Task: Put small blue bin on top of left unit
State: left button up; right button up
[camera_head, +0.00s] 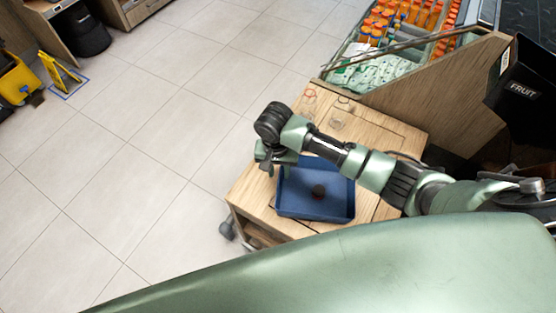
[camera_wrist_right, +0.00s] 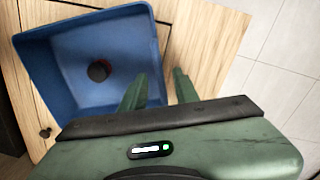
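The small blue bin (camera_head: 340,207) sits on the wooden top of a low wheeled cart (camera_head: 255,192) in the head view. It is open at the top with a dark round object (camera_head: 318,191) on its floor. My right gripper (camera_head: 270,168) is at the bin's upper left edge. In the right wrist view, the fingers (camera_wrist_right: 160,88) are apart on either side of the blue bin's wall (camera_wrist_right: 85,105), one over the inside and one outside. Wood shows between them. Whether they touch the wall is unclear. My left gripper is not in view. I cannot tell which unit is the left one.
A wooden display unit (camera_head: 440,110) with orange bottles (camera_head: 425,14) and green-white packs (camera_head: 385,72) stands behind the cart. A black bin marked FRUIT (camera_head: 522,85) is at the right. A yellow floor sign (camera_head: 60,74) stands far left. The tiled floor left of the cart is clear.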

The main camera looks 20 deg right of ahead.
notch_tip(320, 180, up, 8)
jog(key=shift+a+f, duration=0.15)
jog(key=shift+f, duration=0.1)
jog(key=shift+a+f, duration=0.1)
